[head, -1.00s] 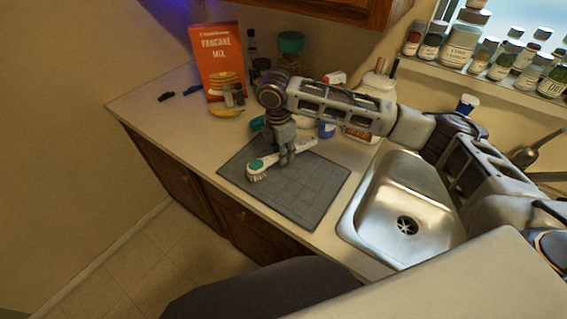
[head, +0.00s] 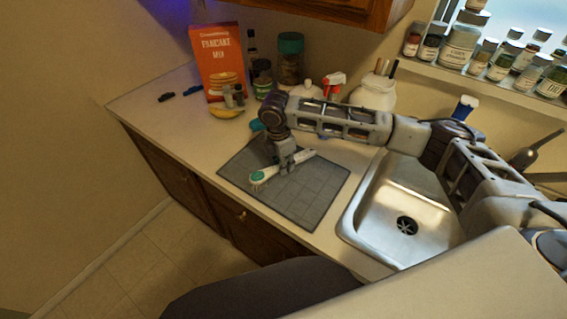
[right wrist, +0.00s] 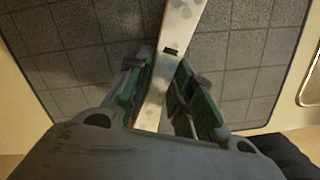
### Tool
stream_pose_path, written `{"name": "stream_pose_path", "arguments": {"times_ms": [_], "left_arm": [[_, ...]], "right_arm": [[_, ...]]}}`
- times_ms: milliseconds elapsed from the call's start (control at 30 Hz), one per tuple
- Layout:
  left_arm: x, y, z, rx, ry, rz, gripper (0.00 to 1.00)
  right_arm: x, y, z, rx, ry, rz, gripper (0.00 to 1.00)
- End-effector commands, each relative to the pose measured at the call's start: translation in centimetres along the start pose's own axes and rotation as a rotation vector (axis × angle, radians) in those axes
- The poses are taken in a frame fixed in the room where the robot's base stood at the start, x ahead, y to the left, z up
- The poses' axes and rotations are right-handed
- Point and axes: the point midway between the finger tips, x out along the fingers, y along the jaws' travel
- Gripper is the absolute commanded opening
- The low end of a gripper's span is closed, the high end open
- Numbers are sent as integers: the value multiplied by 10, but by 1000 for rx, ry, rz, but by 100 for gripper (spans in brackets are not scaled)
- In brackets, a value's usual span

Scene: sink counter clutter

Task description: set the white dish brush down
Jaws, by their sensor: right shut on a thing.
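The white dish brush (head: 303,156) has a green and white head (head: 258,177) at its left end. It lies low over the grey gridded mat (head: 310,205), and I cannot tell whether it touches the mat. My right gripper (head: 286,169) points down and is shut on the brush's handle. In the right wrist view the white handle (right wrist: 178,30) runs between the green-padded fingers (right wrist: 160,95), with the mat (right wrist: 75,65) below. My left gripper is not in view.
The steel sink (head: 380,222) is right of the mat.

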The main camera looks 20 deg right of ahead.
Motion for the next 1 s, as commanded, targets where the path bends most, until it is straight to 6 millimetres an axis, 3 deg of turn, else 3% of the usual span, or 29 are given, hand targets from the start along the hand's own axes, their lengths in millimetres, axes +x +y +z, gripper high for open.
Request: {"name": "stream_pose_path", "arguments": {"times_ms": [400, 433, 600, 1000], "left_arm": [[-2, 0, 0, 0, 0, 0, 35], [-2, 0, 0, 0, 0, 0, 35], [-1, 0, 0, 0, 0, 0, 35], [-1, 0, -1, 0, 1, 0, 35]], "right_arm": [[3, 0, -1, -1, 0, 1, 4], [3, 0, -1, -1, 0, 1, 25], [3, 0, -1, -1, 0, 1, 45], [2, 0, 0, 0, 0, 1, 45]]}}
